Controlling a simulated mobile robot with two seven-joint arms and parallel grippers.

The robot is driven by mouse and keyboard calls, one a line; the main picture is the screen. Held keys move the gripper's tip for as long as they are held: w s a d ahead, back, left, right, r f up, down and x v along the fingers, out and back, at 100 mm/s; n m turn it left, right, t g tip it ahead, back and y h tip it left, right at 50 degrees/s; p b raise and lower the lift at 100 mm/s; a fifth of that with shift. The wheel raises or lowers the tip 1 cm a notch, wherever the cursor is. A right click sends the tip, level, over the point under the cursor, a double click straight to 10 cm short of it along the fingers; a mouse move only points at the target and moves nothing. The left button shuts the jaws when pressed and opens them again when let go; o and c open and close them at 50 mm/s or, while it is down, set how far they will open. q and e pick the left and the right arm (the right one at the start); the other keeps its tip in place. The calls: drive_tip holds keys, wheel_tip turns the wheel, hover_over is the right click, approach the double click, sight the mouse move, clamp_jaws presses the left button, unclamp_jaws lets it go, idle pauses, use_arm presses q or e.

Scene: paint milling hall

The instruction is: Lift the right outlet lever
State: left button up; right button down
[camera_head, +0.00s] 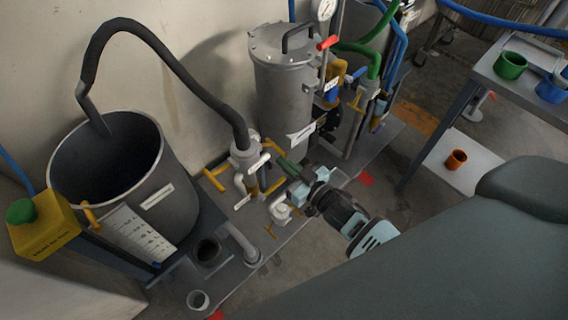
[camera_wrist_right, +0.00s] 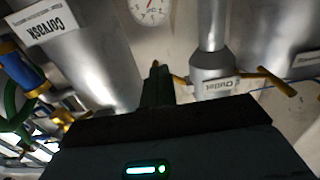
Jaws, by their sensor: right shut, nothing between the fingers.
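A grey outlet valve (camera_head: 246,155) stands in the middle of the head view, with yellow levers on two sides. The right yellow lever (camera_head: 272,146) is close to my right gripper (camera_head: 284,161), which reaches in from the lower right. The right gripper is shut and empty. In the right wrist view its dark fingers (camera_wrist_right: 156,78) point at the wall, just beside the near end of a yellow lever (camera_wrist_right: 180,80). I cannot tell whether they touch. The valve there carries an upside-down "Outlet" label (camera_wrist_right: 218,87); another yellow lever (camera_wrist_right: 275,80) sticks out beyond it. My left gripper is not in view.
A grey tub (camera_head: 178,205) with a black hose (camera_head: 190,85) stands at left. A lidded metal vessel (camera_head: 280,85) and pipes with a red-handled valve (camera_head: 328,43) stand behind. A bench (camera_head: 510,90) with pots is at right.

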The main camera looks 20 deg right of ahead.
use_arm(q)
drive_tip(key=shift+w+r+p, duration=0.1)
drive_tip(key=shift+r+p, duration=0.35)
use_arm(e)
drive_tip(key=shift+w+d+r, duration=0.2)
drive_tip(key=shift+d+r, duration=0.2)
drive_tip(key=shift+r, duration=0.25)
drive_tip(key=shift+r, duration=0.1)
use_arm(q)
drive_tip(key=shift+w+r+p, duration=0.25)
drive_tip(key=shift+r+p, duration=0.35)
drive_tip(key=shift+p, duration=0.05)
use_arm(e)
drive_tip(key=shift+w+d+r, duration=0.15)
drive_tip(key=shift+d+r, duration=0.3)
drive_tip(key=shift+r, duration=0.1)
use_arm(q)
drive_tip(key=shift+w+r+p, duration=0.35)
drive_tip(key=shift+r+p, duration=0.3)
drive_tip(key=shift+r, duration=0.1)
use_arm(e)
drive_tip(key=shift+w+d+r, duration=0.1)
drive_tip(key=shift+d+r, duration=0.2)
drive_tip(key=shift+r, duration=0.35)
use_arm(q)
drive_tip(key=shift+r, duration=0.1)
use_arm(e)
drive_tip(key=shift+r, duration=0.15)
